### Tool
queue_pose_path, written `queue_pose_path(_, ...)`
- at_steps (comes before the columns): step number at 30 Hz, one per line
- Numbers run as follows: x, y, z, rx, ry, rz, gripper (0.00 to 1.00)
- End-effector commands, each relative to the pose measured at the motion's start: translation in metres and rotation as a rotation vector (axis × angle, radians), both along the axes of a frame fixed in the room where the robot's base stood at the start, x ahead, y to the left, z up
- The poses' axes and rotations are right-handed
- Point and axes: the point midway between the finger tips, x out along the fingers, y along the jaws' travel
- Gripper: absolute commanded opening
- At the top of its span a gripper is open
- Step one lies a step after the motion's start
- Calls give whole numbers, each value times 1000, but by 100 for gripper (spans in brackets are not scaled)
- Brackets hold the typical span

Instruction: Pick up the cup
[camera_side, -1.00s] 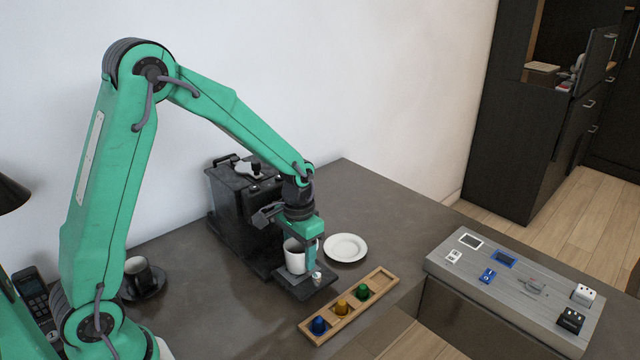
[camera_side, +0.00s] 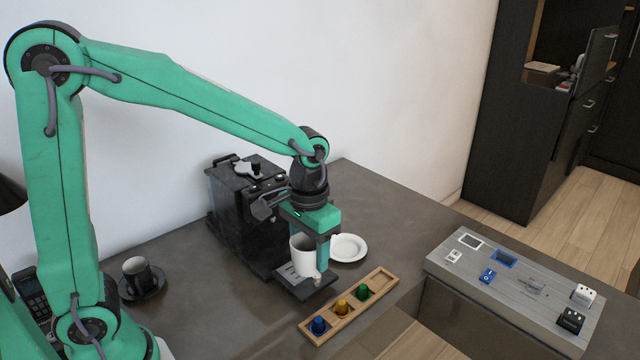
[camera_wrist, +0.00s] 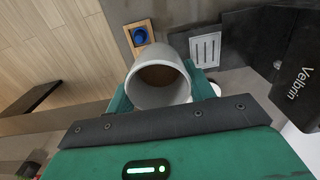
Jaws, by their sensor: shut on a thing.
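The white cup (camera_side: 303,257) is between the green fingers of my gripper (camera_side: 310,256), which is shut on it. It is upright in the side view, close above the front of the coffee machine's slotted drip tray (camera_side: 289,274). I cannot tell the exact gap beneath it. In the wrist view the cup (camera_wrist: 158,98) fills the space between both fingers, with a brown surface inside. One finger is largely hidden in the side view. A second, dark cup (camera_side: 138,272) stands on a dark saucer at the left.
The black coffee machine (camera_side: 237,205) stands close behind my gripper. A white saucer (camera_side: 349,247) lies to the right. A wooden holder (camera_side: 352,307) with blue, yellow and green capsules is in front. A raised grey board (camera_side: 520,285) is farther right.

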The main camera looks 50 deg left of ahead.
Motion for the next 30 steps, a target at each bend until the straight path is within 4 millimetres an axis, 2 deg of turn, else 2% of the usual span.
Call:
queue_pose_path(6, -5, -9, 6, 0, 0, 0, 26)
queue_pose_path(23, -5, -9, 6, 0, -1, 0, 26)
queue_pose_path(30, 5, -10, 6, 0, -1, 1, 26)
